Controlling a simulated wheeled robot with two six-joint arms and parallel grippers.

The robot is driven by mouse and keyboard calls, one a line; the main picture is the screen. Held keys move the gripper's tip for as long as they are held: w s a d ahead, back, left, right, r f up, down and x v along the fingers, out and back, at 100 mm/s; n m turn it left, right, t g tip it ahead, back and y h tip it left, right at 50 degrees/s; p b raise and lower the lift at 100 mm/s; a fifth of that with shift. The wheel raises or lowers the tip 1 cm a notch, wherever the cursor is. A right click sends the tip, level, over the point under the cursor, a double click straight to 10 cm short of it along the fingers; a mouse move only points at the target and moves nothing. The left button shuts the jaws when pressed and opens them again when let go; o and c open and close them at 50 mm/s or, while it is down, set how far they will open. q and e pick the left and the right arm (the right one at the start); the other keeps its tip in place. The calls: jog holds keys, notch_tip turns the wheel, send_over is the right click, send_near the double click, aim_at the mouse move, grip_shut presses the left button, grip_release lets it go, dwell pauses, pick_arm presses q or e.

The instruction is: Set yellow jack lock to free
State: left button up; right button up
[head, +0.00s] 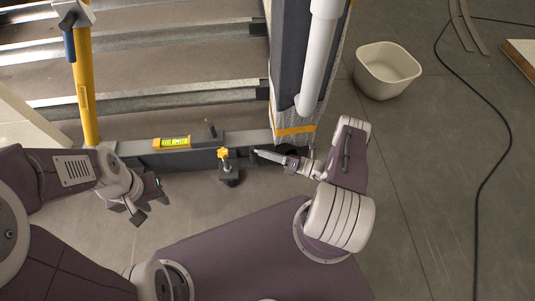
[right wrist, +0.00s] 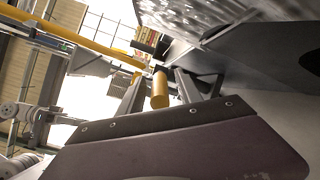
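A yellow upright post (head: 84,95), which looks like the jack, stands at the left of the head view. A pale fitting with a blue handle (head: 69,45) is near its visible top, and the handle hangs down beside the post. I cannot tell which part is the lock or its setting. My left gripper (head: 150,199) is open and empty, low and to the right of the post's foot. My right gripper (head: 262,154) is by the frame's bottom beam, right of a yellow-knobbed clamp. In the right wrist view its fingers are apart, with a yellow cylinder (right wrist: 160,88) seen between or beyond them.
The dark bottom beam (head: 195,150) carries a yellow level (head: 171,142) and the clamp with a yellow knob (head: 223,153). A large grey upright with a white pipe (head: 318,60) stands above my right gripper. A white tub (head: 387,70) and black cable (head: 507,130) lie right.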

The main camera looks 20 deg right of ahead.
jog(key=p+v, duration=0.2)
jog(key=v, duration=0.7)
jog(key=shift+s, duration=0.1)
dwell(0.3)
